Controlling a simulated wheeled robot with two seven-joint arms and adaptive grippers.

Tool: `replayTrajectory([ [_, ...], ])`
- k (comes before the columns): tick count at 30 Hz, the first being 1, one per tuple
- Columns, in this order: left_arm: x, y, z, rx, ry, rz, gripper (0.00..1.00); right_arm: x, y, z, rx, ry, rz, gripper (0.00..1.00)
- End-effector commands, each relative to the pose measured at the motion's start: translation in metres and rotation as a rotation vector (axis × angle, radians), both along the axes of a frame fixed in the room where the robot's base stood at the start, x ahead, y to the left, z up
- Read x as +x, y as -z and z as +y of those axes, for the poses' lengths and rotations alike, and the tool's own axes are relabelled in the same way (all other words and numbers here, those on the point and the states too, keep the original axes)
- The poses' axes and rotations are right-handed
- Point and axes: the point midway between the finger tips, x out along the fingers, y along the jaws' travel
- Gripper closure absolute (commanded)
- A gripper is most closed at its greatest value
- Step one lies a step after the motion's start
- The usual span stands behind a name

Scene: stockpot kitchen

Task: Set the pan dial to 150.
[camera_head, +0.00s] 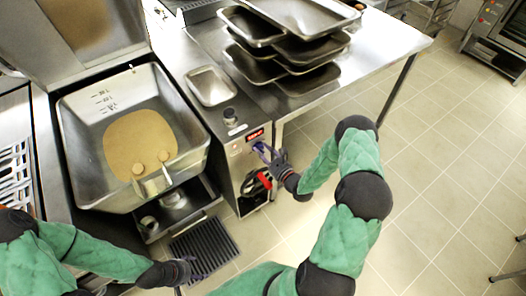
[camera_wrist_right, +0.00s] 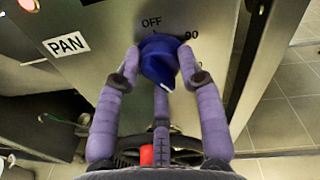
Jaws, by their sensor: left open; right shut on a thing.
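The blue pan dial (camera_wrist_right: 160,58) is on a steel panel beside the PAN label (camera_wrist_right: 66,43) in the right wrist view. OFF shows above it and 90 at its upper right; other markings are hidden by my fingers. A small white mark shows on the dial's lower right edge. My right gripper (camera_wrist_right: 158,66) is shut on the dial, purple fingers on both sides. In the head view my right gripper (camera_head: 268,153) is at the panel front, mostly covering the dial (camera_head: 258,146). My left gripper (camera_head: 190,270) is open and empty near the floor grate.
The large pan (camera_head: 82,165) holds brown liquid, its lid raised. A red display (camera_head: 255,134) sits above the dial, and a red-handled part (camera_head: 264,180) below it. Stacked trays (camera_head: 285,47) stand on the steel table (camera_head: 385,35).

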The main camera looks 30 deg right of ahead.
Motion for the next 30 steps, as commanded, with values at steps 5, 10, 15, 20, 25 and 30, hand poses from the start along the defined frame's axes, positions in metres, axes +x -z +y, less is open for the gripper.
replayTrajectory([
  [5, 0.000, -0.006, 0.000, 0.000, 0.000, 0.000, 0.23, -0.001, 0.001, 0.003, 0.172, -0.006, 0.018, 0.94],
  [10, 0.000, -0.016, 0.000, 0.000, 0.000, 0.000, 0.23, -0.001, 0.000, 0.003, 0.295, -0.005, 0.027, 0.94],
  [15, 0.000, -0.028, 0.000, 0.000, 0.000, 0.000, 0.23, -0.001, -0.001, 0.002, 0.388, -0.005, 0.034, 0.94],
  [20, 0.000, -0.040, 0.000, 0.000, 0.000, 0.000, 0.23, -0.001, -0.001, 0.002, 0.458, -0.004, 0.039, 0.94],
  [25, 0.000, -0.049, 0.000, 0.000, 0.000, 0.000, 0.23, -0.001, -0.001, 0.001, 0.509, -0.002, 0.042, 0.94],
  [30, 0.000, -0.054, 0.000, 0.000, 0.000, 0.000, 0.23, -0.001, 0.000, 0.001, 0.538, -0.003, 0.043, 0.94],
])
